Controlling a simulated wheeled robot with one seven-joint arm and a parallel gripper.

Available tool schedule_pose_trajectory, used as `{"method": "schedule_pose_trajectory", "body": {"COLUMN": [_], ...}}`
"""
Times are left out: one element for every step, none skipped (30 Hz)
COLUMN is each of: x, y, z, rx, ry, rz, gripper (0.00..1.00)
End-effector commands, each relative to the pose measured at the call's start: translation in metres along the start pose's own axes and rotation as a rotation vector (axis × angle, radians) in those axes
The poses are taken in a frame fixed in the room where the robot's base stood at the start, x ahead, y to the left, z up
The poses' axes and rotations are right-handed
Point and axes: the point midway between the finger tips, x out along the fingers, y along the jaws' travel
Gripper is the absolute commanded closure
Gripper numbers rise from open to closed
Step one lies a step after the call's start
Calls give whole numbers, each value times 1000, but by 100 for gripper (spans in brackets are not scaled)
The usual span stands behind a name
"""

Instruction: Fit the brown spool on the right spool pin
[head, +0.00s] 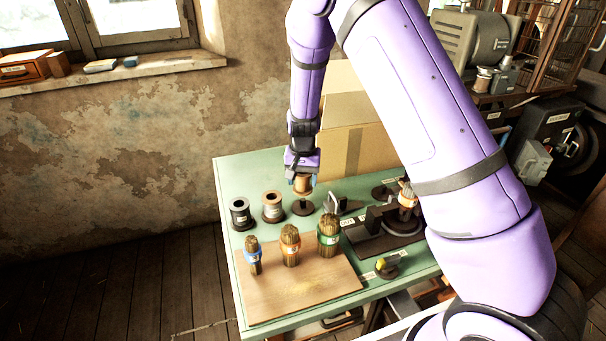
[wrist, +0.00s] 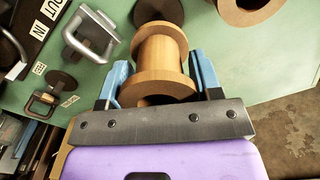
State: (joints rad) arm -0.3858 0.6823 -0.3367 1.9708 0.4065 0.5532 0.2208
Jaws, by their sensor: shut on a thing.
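The brown spool (head: 302,186) is upright between the fingers of my gripper (head: 302,180); in the wrist view the wooden spool (wrist: 160,62) fills the space between the two blue fingers (wrist: 160,85). My gripper is shut on it. The right spool pin (head: 303,207) has a dark round base on the green table, directly below the spool in the head view. A dark stem shows between base and spool. The dark round base also shows beyond the spool in the wrist view (wrist: 158,10). I cannot tell whether the pin's tip is inside the spool's hole.
A black spool (head: 240,213) and a grey-brown spool (head: 272,207) stand to the left. A dark press fixture (head: 385,235) is to the right. A cardboard box (head: 355,150) stands behind.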

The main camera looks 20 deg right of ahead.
Motion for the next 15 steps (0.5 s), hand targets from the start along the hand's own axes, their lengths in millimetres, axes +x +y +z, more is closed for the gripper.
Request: {"method": "schedule_pose_trajectory", "body": {"x": [4, 6, 9, 11, 13, 16, 18, 20, 23, 25, 27, 29, 31, 33, 36], "y": [0, 0, 0, 0, 0, 0, 0, 0, 0, 0, 0, 0, 0, 0, 0], "z": [0, 0, 0, 0, 0, 0, 0, 0, 0, 0, 0, 0, 0, 0, 0], "rx": [0, 0, 0, 0, 0, 1, 1, 1, 0, 0, 0, 0, 0, 0, 0], "ry": [-2, -2, -2, -2, -1, -1, -1, -1, -2, -2, -2, -2, -1, -1, -1], "rz": [1, 1, 1, 1, 0, 0, 0, 0, 1, 1, 1, 1, 0, 0, 1], "gripper": [65, 65, 65, 65, 65, 65, 65, 65, 65, 65, 65, 65, 65, 65, 65]}}
